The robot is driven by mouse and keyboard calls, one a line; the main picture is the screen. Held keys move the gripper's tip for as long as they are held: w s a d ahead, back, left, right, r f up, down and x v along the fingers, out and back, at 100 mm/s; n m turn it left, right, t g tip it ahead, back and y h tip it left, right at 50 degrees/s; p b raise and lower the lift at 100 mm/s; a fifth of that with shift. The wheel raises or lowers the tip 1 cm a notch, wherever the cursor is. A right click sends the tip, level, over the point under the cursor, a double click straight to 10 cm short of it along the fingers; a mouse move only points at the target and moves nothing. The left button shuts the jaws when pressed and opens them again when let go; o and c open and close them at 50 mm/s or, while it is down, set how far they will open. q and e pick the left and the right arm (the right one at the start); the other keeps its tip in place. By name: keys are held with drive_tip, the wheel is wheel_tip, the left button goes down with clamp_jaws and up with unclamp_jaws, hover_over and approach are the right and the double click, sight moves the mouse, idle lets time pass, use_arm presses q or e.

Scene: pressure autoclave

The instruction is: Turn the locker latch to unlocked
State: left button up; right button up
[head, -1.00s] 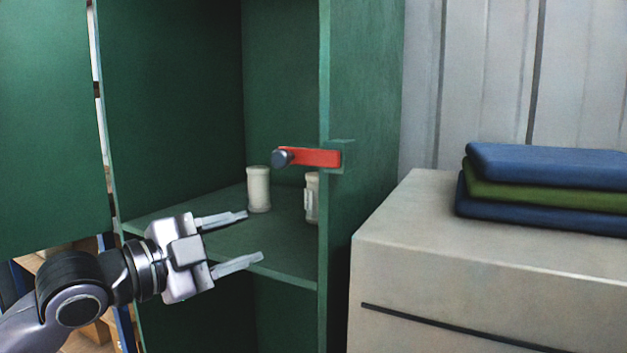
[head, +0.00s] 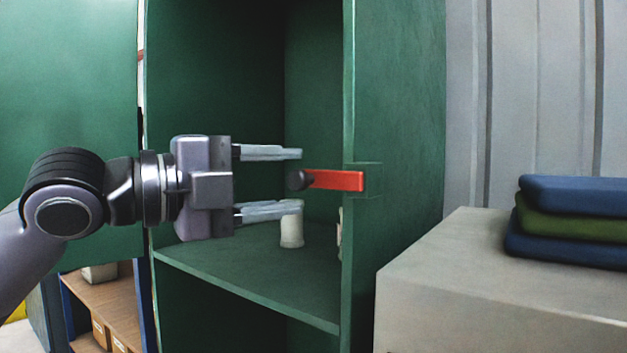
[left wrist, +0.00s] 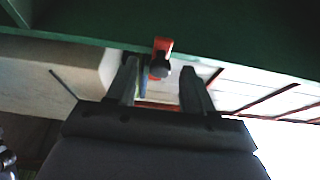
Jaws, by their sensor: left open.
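The red latch (head: 335,180) is on the right side wall of the green locker. It lies about level, with a dark round knob (head: 296,180) at its left end. My left gripper (head: 298,181) is open, its fingers pointing right, one above and one below the level of the knob in the head view. In the left wrist view the latch (left wrist: 164,45) and its knob (left wrist: 159,68) show ahead, between the two open fingertips (left wrist: 159,72). I cannot tell whether a finger touches the knob. My right gripper is not in view.
The green locker door (head: 65,120) stands open at the left. A white container (head: 291,231) stands on the locker shelf (head: 260,272), and another is partly hidden by the wall. A grey cabinet (head: 490,270) with folded blue and green cloths (head: 575,205) is at the right.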

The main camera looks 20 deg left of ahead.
sight(293, 181)
use_arm(q)
drive_tip(key=shift+x, duration=2.25)
clamp_jaws()
